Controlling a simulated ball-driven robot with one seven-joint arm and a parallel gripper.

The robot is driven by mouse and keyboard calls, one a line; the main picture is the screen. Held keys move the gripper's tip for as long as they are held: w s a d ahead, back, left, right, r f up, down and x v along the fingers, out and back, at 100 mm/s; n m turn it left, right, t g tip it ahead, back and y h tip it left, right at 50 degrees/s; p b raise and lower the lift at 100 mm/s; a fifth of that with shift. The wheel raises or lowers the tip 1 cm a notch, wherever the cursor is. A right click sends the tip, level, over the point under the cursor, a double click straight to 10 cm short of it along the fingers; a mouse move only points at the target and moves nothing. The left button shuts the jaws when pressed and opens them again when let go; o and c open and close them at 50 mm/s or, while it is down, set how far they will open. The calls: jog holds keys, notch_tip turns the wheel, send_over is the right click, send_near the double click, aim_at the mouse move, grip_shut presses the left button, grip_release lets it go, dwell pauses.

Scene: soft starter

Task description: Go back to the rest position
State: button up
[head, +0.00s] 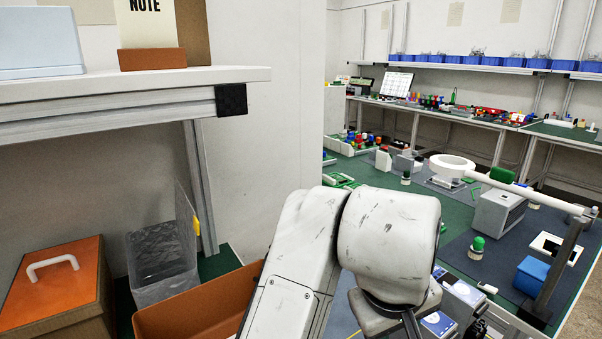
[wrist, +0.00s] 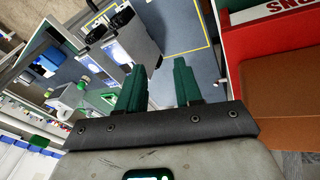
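My gripper (wrist: 158,68) shows in the wrist view with its two dark green fingers apart. It is open, and nothing is between the fingers. Past the fingertips, the wrist view shows a grey-blue work surface (wrist: 187,32) with a yellow outline. A red and brown bin (wrist: 285,85) stands close on the right. In the head view my pale grey arm fills the lower middle, and the gripper's fingers are not visible there.
In the head view, an orange-lidded box (head: 50,285), a clear bin (head: 160,260) and an orange bin (head: 195,310) stand at left under a shelf (head: 120,83). A white ring lamp (head: 452,165) reaches over the right bench, near a grey box (head: 497,213) and a blue box (head: 540,277).

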jog(key=d+f+m+t+h, duration=0.15)
jog(key=d+f, duration=0.45)
jog(key=d, duration=0.7)
jog(key=s+d+f, duration=0.5)
jog(key=d+f, duration=0.1)
jog(key=f, duration=0.4)
jog(key=s+a+f+m+g+y, duration=0.1)
jog(key=s+a+f+g+y, duration=0.1)
jog(key=s+f, duration=0.5)
jog(key=s+a+f+m+g+y, duration=0.1)
jog(key=s+a+f+g+y, duration=0.1)
jog(key=s+f, duration=0.6)
jog(key=s, duration=0.5)
jog(key=shift+s+a+p, duration=0.15)
jog(key=shift+s+p, duration=0.15)
jog(key=shift+p, duration=0.1)
